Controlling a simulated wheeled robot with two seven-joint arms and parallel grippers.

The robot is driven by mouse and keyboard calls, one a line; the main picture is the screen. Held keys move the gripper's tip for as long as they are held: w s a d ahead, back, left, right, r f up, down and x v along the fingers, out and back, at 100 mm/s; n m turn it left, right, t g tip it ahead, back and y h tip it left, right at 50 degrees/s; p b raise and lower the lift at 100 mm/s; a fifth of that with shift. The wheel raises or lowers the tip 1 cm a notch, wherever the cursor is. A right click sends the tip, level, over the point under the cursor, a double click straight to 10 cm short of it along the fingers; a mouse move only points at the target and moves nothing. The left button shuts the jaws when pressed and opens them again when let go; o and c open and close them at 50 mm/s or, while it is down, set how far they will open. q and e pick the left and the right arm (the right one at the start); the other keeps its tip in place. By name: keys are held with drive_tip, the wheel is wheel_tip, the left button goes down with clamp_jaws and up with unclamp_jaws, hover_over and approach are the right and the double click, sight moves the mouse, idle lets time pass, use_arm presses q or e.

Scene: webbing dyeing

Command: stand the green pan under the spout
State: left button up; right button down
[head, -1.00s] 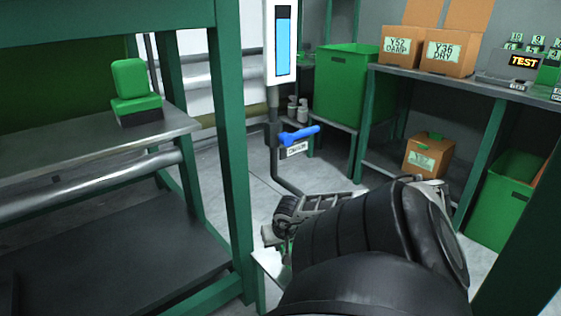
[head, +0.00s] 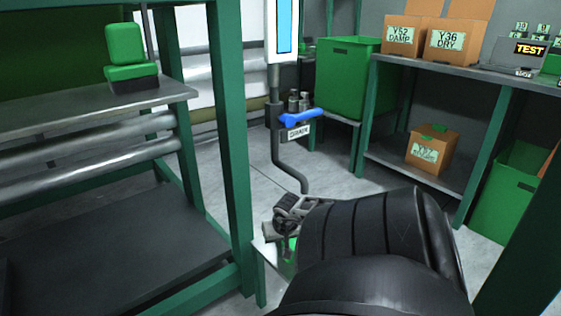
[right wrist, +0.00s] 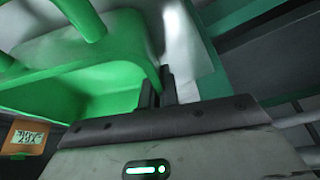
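The green pan (right wrist: 95,85) fills the upper left of the right wrist view. Only a small green part of it (head: 291,248) shows in the head view, below my right gripper. My right gripper (head: 297,204) has its fingers (right wrist: 160,88) close together at the pan's rim and appears shut on it. My right arm hides most of the pan in the head view. The spout (head: 292,180) is a grey pipe that bends down and right below a blue lever (head: 298,118). Its end is close behind my right gripper in the picture. My left gripper is not in view.
A pale ledge (head: 265,250) lies beside the pan, near the green rack post (head: 231,170). A shelf with a green block (head: 125,45) is at left. A green bin (head: 345,85) and boxes (head: 456,45) stand behind. Floor shows around the spout.

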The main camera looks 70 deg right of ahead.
drive_tip(key=c, duration=1.7)
unclamp_jaws()
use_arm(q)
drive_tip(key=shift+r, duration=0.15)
